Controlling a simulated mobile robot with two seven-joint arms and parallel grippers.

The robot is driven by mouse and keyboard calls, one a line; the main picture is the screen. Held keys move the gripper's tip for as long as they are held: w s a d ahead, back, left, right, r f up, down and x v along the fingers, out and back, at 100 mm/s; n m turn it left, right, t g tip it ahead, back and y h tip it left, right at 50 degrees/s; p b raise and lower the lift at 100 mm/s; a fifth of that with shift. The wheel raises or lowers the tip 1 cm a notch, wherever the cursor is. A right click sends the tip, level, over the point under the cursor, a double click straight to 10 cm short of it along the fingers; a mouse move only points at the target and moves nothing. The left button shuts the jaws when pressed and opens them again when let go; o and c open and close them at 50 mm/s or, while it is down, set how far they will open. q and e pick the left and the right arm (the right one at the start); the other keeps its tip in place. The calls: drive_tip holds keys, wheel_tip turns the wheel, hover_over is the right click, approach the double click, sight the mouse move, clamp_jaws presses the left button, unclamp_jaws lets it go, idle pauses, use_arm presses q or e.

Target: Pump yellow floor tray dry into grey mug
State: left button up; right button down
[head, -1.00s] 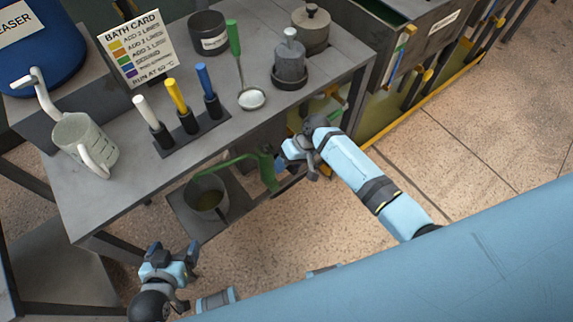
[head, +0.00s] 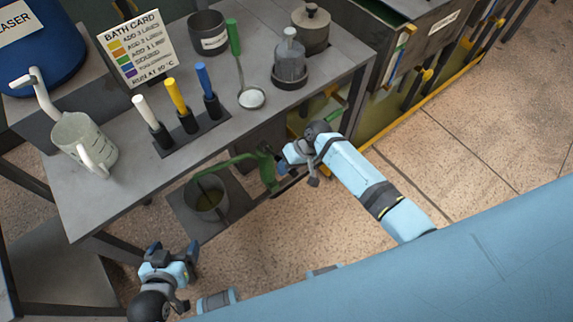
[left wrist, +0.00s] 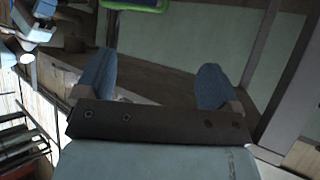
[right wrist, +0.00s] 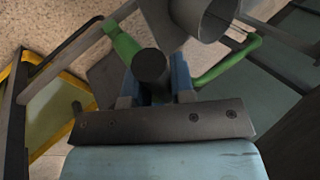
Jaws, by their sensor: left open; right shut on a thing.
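The grey mug (head: 208,205) stands on a low dark shelf under the spout of a green hand pump (head: 240,160), with murky liquid inside. A grey cylinder, probably this mug (right wrist: 205,18), shows in the right wrist view. My right gripper (head: 290,158) is shut on the pump's dark handle grip (right wrist: 150,65). The yellow floor tray (head: 436,106) lies along the floor at the right, with greenish liquid inside; its yellow rim shows in the right wrist view (right wrist: 75,88). My left gripper (head: 174,250) is open and empty, below and left of the mug.
The grey bench (head: 110,200) holds a pale jug (head: 85,140), a rack of coloured-handled tools (head: 185,130), a ladle (head: 250,97), a dark pot (head: 208,35), lidded vessels and a bath card (head: 138,45).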

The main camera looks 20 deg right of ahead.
drive_tip(key=shift+s+f+t, duration=0.15)
drive_tip(key=shift+f+t, duration=0.15)
drive_tip(key=shift+f, duration=0.25)
use_arm(q)
drive_tip(key=shift+t+h, duration=0.3)
drive_tip(key=shift+w+d+f+b, duration=0.2)
drive_tip(key=shift+f+b, duration=0.6)
drive_tip(key=shift+b, duration=1.1)
drive_tip(key=shift+w+d+f+b, duration=0.15)
drive_tip(key=shift+f+b, duration=0.65)
drive_tip(key=shift+b, duration=1.1)
drive_tip(key=shift+w+d+f+b, duration=0.15)
drive_tip(key=shift+f+b, duration=0.65)
drive_tip(key=shift+b, duration=1.1)
use_arm(e)
wheel_tip(320, 180, down, 7)
drive_tip(key=n+t+y, duration=0.2)
drive_tip(key=t, duration=0.3)
drive_tip(key=shift+w+y, duration=0.4)
use_arm(q)
drive_tip(key=shift+s+d, duration=0.1)
use_arm(e)
drive_tip(key=c, duration=1)
unclamp_jaws()
drive_tip(key=shift+a, duration=0.1)
use_arm(q)
drive_tip(key=shift+f, duration=0.1)
